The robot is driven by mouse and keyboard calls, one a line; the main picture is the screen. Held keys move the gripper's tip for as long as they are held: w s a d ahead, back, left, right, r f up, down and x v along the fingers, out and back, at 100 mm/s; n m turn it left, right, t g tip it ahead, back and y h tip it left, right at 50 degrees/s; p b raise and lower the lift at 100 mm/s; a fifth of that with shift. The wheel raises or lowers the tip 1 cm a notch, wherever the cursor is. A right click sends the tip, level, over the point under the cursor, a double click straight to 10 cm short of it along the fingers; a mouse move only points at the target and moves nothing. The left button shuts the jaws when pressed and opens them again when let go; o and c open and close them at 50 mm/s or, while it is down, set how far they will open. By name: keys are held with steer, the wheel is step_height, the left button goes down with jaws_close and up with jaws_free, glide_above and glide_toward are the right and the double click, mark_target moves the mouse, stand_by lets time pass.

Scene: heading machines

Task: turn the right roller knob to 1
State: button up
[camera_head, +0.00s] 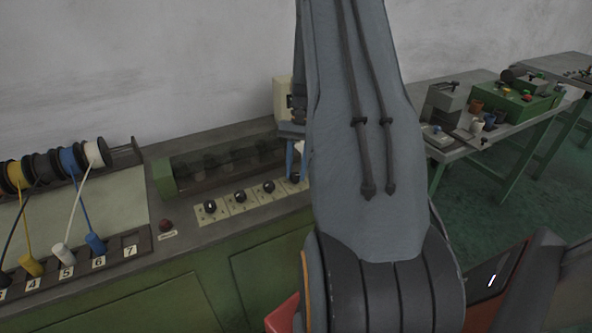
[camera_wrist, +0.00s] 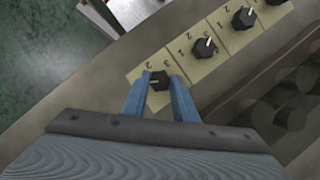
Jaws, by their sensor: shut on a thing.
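The right roller knob (camera_wrist: 158,81) is a black knob with a white pointer mark, on a cream number plate (camera_wrist: 203,71) at the end of the row. In the wrist view the blue fingers of my gripper (camera_wrist: 160,85) stand on both sides of it, shut on it. The pointer mark faces left in that view. The figures 2 and 3 show beyond the knob; a 1 is not readable there. In the head view my gripper (camera_head: 291,158) reaches down to this knob at the right end of the row, and my arm hides part of it.
More black knobs (camera_head: 239,196) on cream plates stand beside it in a row. A dark roller unit (camera_head: 225,160) lies behind them, and a red button (camera_head: 165,224) is at the left. Spools with coloured wires (camera_head: 75,160) stand at the far left.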

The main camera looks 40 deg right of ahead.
steer(key=o, duration=1)
steer(key=shift+o, duration=0.2)
steer(key=shift+r, duration=0.1)
steer(key=b+v, duration=0.2)
steer(key=v, duration=0.5)
steer(key=shift+d+r, duration=0.25)
steer(key=shift+w, duration=0.15)
